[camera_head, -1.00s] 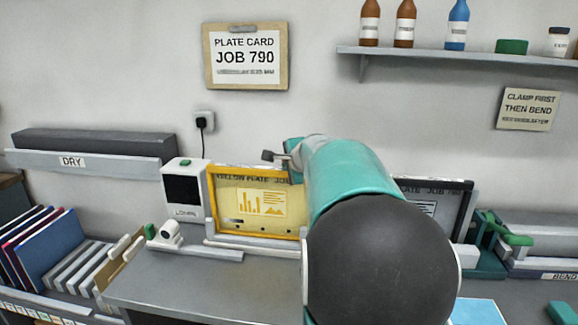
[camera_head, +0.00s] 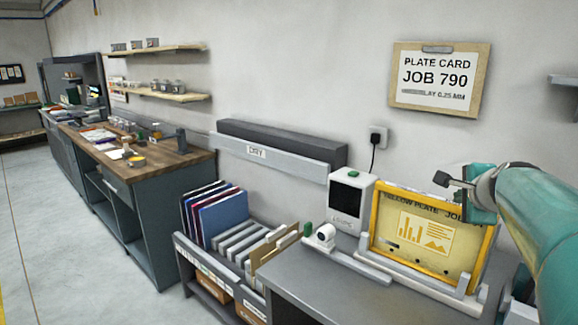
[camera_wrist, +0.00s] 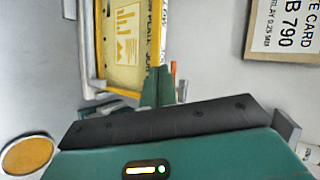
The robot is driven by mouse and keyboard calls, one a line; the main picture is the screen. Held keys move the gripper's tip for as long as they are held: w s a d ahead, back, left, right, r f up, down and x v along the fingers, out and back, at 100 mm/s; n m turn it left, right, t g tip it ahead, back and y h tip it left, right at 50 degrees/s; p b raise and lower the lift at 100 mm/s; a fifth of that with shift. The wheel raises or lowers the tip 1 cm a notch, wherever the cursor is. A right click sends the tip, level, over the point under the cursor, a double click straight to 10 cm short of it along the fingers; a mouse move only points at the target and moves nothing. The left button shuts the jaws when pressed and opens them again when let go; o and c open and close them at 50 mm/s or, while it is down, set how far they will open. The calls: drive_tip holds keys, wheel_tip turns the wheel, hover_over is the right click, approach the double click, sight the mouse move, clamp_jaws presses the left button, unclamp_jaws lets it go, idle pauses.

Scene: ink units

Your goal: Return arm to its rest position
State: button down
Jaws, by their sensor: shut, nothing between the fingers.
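My arm is teal and reaches in from the right edge of the head view. My gripper (camera_head: 470,195) is in front of the top right corner of the yellow plate (camera_head: 425,235). In the wrist view the two teal fingers of my gripper (camera_wrist: 157,88) stand together, shut with nothing between them. The yellow plate also shows in the wrist view (camera_wrist: 124,60), turned sideways beyond the fingers. I cannot tell whether the gripper touches the plate.
A grey bench (camera_head: 325,290) carries a white device (camera_head: 349,203) beside the plate. A rack of folders (camera_head: 222,218) and a wood-topped counter (camera_head: 165,155) stand left. A card board (camera_head: 438,80) hangs on the wall. Open floor (camera_head: 50,240) lies far left.

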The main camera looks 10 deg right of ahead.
drive_tip(key=s+a+f+n+g+y, duration=0.1)
drive_tip(key=s+a+f+n+y, duration=0.15)
drive_tip(key=a+n, duration=0.6)
drive_tip(key=s+a+f+n+g+y, duration=0.1)
drive_tip(key=s+a+f+n+y, duration=0.2)
drive_tip(key=a, duration=1)
drive_tip(key=s+a+f+n+g, duration=0.1)
drive_tip(key=s+a+f+n, duration=0.4)
drive_tip(key=s, duration=0.1)
drive_tip(key=s+a+f+n+g+h, duration=0.1)
drive_tip(key=s+a+f+n+g, duration=0.1)
drive_tip(key=s+a+f+n, duration=0.3)
drive_tip(key=shift+s+f+n+g, duration=0.2)
drive_tip(key=shift+s+n+g, duration=0.15)
drive_tip(key=shift+s, duration=0.9)
